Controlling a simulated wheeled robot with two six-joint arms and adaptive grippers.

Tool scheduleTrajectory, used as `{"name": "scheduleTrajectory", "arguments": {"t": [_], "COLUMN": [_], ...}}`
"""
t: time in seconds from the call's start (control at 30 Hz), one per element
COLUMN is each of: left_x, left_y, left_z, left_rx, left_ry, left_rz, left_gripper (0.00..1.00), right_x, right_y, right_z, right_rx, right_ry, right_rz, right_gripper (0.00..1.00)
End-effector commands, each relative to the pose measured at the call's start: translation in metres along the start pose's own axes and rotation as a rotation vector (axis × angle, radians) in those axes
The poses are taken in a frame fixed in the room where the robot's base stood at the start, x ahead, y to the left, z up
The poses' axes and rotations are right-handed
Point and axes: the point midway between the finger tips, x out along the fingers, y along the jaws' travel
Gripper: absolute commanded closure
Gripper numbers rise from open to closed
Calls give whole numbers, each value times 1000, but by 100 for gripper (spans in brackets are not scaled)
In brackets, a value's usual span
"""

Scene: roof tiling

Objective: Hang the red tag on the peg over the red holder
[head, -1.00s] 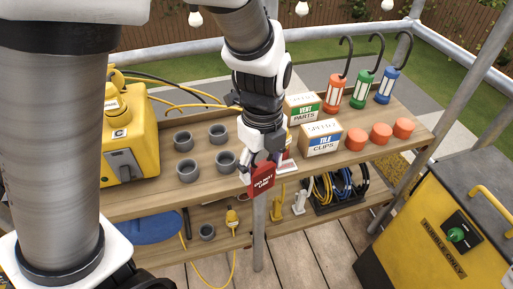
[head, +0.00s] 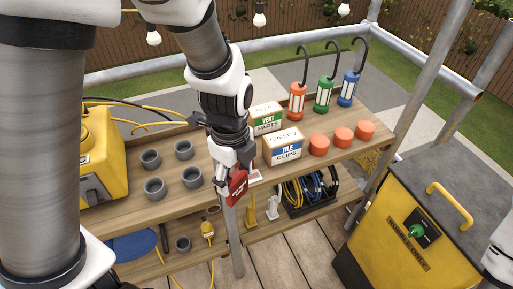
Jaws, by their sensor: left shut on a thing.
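My left gripper (head: 232,170) is shut on the red tag (head: 237,188), which has white lettering. It holds the tag upright at the front edge of the wooden shelf (head: 124,215), in front of a metal post. A small white and red item (head: 255,177) is partly hidden just behind the gripper; I cannot tell whether it is the red holder. Below the edge hang a yellow holder (head: 250,211) and a white holder (head: 272,208). I cannot make out the peg. My right gripper is out of view.
Grey cups (head: 155,188), two boxes (head: 282,147), orange caps (head: 343,137) and hooked lamps (head: 323,95) stand on the shelf. A yellow case (head: 95,160) is at left. A yellow rubble bin (head: 410,235) stands at right. Cables (head: 310,187) lie below.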

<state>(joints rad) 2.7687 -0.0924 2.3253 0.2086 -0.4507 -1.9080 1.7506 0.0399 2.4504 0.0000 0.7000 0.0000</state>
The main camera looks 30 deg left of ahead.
Motion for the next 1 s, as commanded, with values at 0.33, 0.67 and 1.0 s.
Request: {"name": "scheduleTrajectory", "arguments": {"t": [0.33, 0.67, 1.0], "left_x": [5, 6, 16], "left_y": [-13, -24, -29], "left_z": [21, 42, 50], "left_rx": [1, -1, 0], "left_ry": [3, 1, 0], "left_rz": [-2, 0, 0], "left_gripper": [68, 68, 68], "right_x": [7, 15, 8], "right_y": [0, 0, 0], "right_z": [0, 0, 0], "right_rx": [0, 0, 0], "right_ry": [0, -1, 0], "right_rz": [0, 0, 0], "right_gripper": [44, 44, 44]}}
